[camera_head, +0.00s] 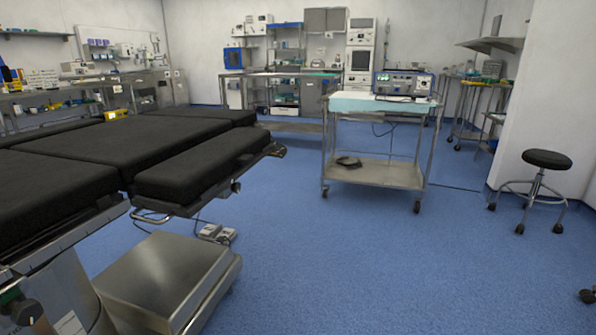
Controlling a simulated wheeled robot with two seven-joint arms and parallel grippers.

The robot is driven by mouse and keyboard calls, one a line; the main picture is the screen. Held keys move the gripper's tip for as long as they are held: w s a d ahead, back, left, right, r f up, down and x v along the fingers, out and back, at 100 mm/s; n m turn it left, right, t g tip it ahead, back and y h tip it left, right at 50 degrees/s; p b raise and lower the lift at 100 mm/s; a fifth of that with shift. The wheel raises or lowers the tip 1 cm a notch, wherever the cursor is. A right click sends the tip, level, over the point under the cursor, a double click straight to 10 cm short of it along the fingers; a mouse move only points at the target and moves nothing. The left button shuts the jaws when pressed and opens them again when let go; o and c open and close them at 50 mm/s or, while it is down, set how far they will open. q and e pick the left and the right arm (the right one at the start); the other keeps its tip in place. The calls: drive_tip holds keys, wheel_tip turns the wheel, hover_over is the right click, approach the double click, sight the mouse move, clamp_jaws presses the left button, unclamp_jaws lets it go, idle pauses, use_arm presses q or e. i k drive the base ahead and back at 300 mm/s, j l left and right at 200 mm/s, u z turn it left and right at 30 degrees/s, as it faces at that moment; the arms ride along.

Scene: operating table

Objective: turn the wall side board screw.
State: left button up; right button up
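I cannot tell for certain which part is the wall side board screw. The operating table (110,150) with black pads fills the left side. A small dark knob (236,187) sits below the edge of its end section. A larger dark round knob (28,312) shows at the lower left corner, by the metal column. A white board (122,40) with small items hangs on the back left wall, too far away to make out any screw. Neither of my grippers is in view.
A wheeled steel cart (375,172) carrying a device (403,84) stands right of centre. A black stool (546,160) is by the right wall. A steel table base (165,275) and a foot pedal (217,233) are low at left. Blue floor (390,275) is clear in front.

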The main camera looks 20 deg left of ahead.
sight(236, 187)
drive_tip(key=i+u, duration=0.15)
drive_tip(key=i, duration=0.3)
drive_tip(key=i+l+u, duration=0.2)
drive_tip(key=i, duration=0.25)
drive_tip(key=i+l+u, duration=0.15)
drive_tip(key=i, duration=0.3)
